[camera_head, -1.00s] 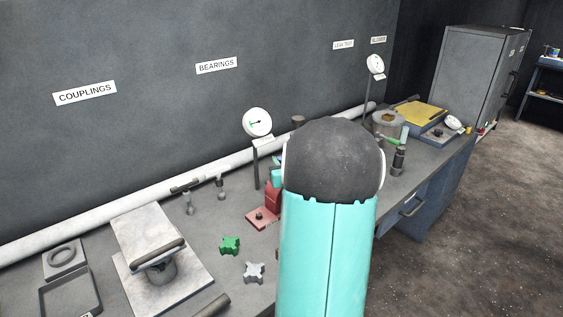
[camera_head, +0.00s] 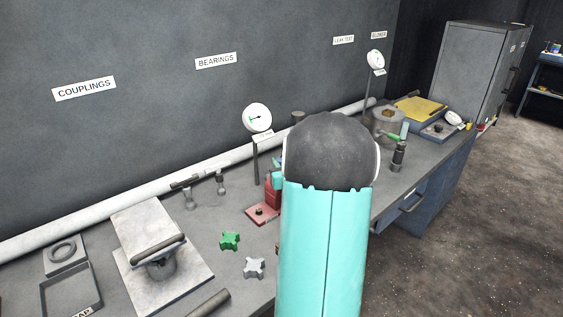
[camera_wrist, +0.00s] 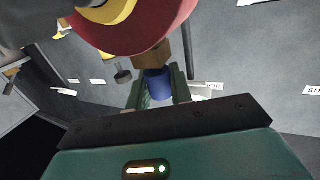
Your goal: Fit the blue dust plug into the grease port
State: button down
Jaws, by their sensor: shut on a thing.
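In the wrist view, the blue dust plug (camera_wrist: 157,84) is between the two fingers of my gripper (camera_wrist: 159,90), which is shut on it. A brown block-shaped part (camera_wrist: 177,54) lies just past the plug; I cannot tell whether they touch. A large round red part with a yellow ring (camera_wrist: 135,28) fills the top of that view. I cannot clearly make out the grease port. In the head view, my arm hides the gripper and plug. A red stand (camera_head: 272,191) shows just left of my arm.
On the bench, a green knob (camera_head: 230,241) and a grey knob (camera_head: 254,268) lie left of my arm. A dial gauge (camera_head: 257,118) stands behind them. A grey press-like fixture (camera_head: 150,240) is farther left. A dark bottle (camera_head: 398,155) stands to the right.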

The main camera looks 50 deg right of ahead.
jog(key=shift+f, duration=0.25)
jog(key=c, duration=1.2)
grip_release()
jog(key=shift+o, duration=0.2)
jog(key=v, duration=1.3)
jog(key=shift+s+a, duration=0.2)
jog(key=shift+s, duration=0.2)
